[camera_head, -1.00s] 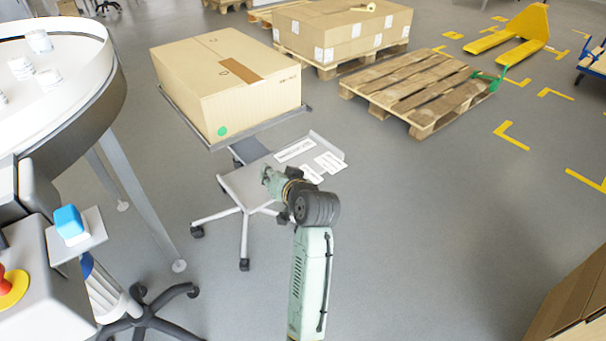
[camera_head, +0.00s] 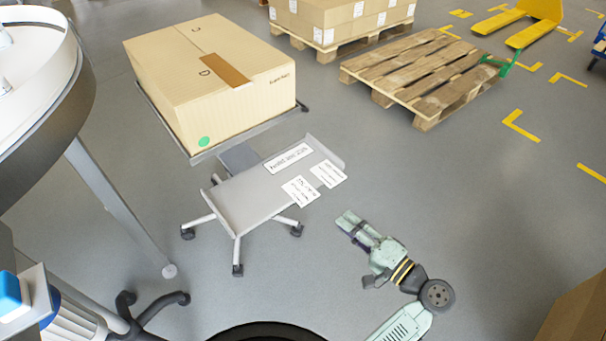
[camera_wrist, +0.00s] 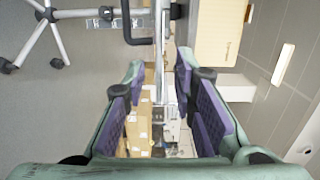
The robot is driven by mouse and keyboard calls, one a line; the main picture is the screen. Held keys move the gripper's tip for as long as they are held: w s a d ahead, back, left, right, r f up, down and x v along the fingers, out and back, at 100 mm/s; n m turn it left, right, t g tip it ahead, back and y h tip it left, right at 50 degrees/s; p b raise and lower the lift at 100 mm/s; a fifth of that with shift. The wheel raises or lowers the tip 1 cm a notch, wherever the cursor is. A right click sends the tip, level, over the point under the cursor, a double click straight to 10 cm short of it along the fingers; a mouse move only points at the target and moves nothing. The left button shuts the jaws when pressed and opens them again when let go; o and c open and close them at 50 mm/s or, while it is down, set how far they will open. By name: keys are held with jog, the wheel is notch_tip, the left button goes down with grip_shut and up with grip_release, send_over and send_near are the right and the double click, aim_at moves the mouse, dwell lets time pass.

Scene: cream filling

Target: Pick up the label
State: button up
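One long label (camera_head: 289,158) lies toward the back, a second label (camera_head: 328,174) lies at the right edge, and a third label (camera_head: 300,191) lies at the front edge. My gripper (camera_head: 347,220) is to the right of the shelf and in front of it, apart from the labels. In the wrist view my gripper (camera_wrist: 164,88) has its purple-padded fingers spread with nothing held between them. I cannot make out any label in the wrist view.
An empty wooden pallet (camera_head: 420,75) lies at the back right. A round white table (camera_head: 40,70) stands at the left.

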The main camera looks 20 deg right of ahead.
jog(key=p, duration=0.1)
send_near(301, 191)
jog(key=x, duration=0.1)
jog(key=p+x, duration=0.1)
jog(key=x, duration=0.1)
jog(key=p+x, duration=0.1)
jog(key=x, duration=0.1)
jog(key=shift+w+d+f, duration=0.1)
jog(key=shift+w+d, duration=0.2)
jog(key=shift+c, duration=0.6)
grip_shut()
